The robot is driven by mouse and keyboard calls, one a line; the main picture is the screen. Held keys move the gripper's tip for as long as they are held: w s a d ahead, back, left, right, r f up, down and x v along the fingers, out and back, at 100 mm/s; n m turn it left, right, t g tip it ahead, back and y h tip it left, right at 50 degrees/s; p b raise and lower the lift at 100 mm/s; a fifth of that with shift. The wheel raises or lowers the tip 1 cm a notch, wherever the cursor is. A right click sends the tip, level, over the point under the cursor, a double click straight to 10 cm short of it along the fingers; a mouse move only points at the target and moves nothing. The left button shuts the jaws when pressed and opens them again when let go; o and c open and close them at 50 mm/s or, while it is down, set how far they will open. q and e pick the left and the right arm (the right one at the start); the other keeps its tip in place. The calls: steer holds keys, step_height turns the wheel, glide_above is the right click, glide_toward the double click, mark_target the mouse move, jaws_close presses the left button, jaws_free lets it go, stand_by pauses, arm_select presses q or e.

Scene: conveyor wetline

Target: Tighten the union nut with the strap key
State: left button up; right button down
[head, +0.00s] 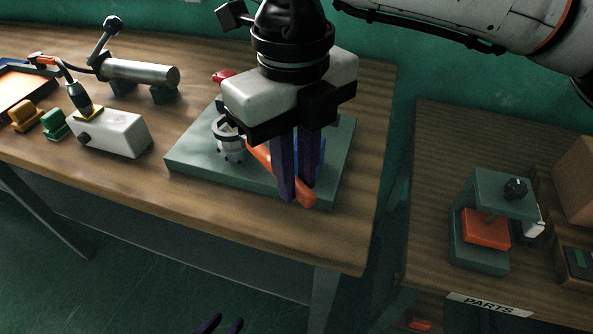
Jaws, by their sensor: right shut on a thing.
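The union nut (230,146) is a ribbed grey metal ring standing on a grey-green base plate (200,163) on the wooden bench. The strap key's orange handle (306,197) runs from beside the nut toward the front right. My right gripper (297,180) points down over the plate and is shut on this handle, with dark blue fingers on either side. The gripper body hides part of the plate and handle. I cannot tell whether the strap fully encircles the nut. My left gripper (221,326) shows only two spread dark fingertips at the bottom edge, open and empty.
A white box (115,134) with a lever, yellow and green blocks, and a metal cylinder (140,73) on supports stand at the left. A red knob (222,75) is behind the plate. Right of a gap, the parts table holds a green clamp-like frame (478,255) with an orange block.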

steer(key=shift+f+b, duration=1.1)
steer(key=shift+f, duration=0.15)
stand_by(0.3)
